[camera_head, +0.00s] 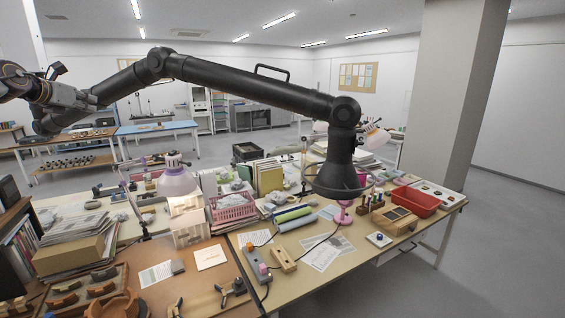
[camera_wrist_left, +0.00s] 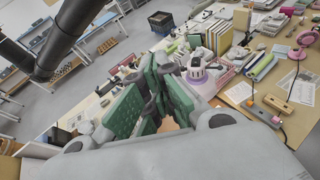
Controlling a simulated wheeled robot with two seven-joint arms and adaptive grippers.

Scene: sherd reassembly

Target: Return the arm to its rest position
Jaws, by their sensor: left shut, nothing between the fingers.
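In the head view my left gripper (camera_head: 88,100) is at the upper left, raised high and clear of the tabletop. It is shut and empty. The left wrist view shows its dark fingers (camera_wrist_left: 165,80) close together, with green panels on both sides and a purple-shaded lamp beyond them. My right gripper does not show in either view.
The worktable (camera_head: 450,208) holds a purple lamp (camera_head: 178,183), a pink basket (camera_head: 232,208), a red tray (camera_head: 415,202) and a wooden block (camera_head: 283,260). Papers and books crowd it. A tray of sherds lies at the lower left. Open floor is on the right.

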